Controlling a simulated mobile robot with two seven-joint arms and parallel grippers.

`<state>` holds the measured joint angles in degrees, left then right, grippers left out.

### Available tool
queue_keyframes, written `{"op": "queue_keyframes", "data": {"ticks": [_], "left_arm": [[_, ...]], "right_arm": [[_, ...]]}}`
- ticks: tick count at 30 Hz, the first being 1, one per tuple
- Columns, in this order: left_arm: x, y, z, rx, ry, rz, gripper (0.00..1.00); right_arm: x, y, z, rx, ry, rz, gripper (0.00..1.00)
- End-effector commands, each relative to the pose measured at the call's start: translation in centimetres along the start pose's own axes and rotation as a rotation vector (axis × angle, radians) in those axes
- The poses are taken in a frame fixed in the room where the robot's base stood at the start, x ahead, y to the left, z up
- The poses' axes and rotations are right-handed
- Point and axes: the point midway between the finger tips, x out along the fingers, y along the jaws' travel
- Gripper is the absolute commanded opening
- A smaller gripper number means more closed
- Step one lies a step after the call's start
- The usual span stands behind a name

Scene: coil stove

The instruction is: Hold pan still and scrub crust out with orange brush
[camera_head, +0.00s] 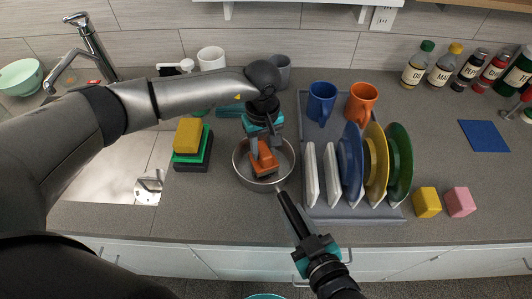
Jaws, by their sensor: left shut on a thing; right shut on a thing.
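The metal pan (240,175) sits on the grey counter, left of the dish rack, with its dark handle (293,214) pointing toward the front right. My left gripper (261,143) is over the pan, shut on the orange brush (265,165) and pointing down. The brush is inside the pan; its underside is hidden, so I cannot tell whether it touches the bottom. My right gripper (309,243) is shut on the end of the handle at the counter's front edge. I cannot make out any crust in the pan.
The dish rack (355,212) with several upright plates stands close right of the pan, blue (321,102) and orange (361,103) mugs behind. Stacked sponges (189,140) and the sink (95,185) are left. Yellow (427,202) and pink (460,202) blocks lie right.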

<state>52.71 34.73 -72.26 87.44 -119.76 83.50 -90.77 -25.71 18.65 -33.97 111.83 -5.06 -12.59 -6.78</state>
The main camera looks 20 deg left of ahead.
Motion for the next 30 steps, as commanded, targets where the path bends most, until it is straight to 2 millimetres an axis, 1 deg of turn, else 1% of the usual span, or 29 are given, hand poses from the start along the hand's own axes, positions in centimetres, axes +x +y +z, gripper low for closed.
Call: {"op": "queue_keyframes", "data": {"ticks": [1,4,10,13,22,26,30], "left_arm": [[0.5,-0.4,-0.5,-0.005,0.002,-0.011,0.00],[0.6,-0.4,-1.0,-0.003,0.001,-0.011,0.00],[0.5,-0.6,-1.1,-0.002,0.002,-0.015,0.00],[0.5,-0.5,-0.5,0.000,0.000,-0.015,0.00],[0.3,-0.5,2.3,0.002,-0.005,-0.015,0.00],[0.2,-0.4,2.7,0.001,-0.004,-0.013,0.00],[-0.1,-0.4,2.6,0.000,-0.004,-0.011,0.00]], "right_arm": [[0.0,0.0,0.0,0.000,0.001,0.000,0.00],[-0.1,0.0,0.0,0.000,0.001,0.000,0.00],[-0.1,0.0,0.0,0.000,0.002,0.000,0.00],[-0.1,0.0,0.0,0.000,0.002,0.000,0.00],[0.0,0.0,0.0,0.000,0.002,0.000,0.00],[0.0,0.0,0.0,0.000,0.002,0.000,0.00],[0.0,0.0,0.0,0.000,0.002,0.000,0.00]]}}
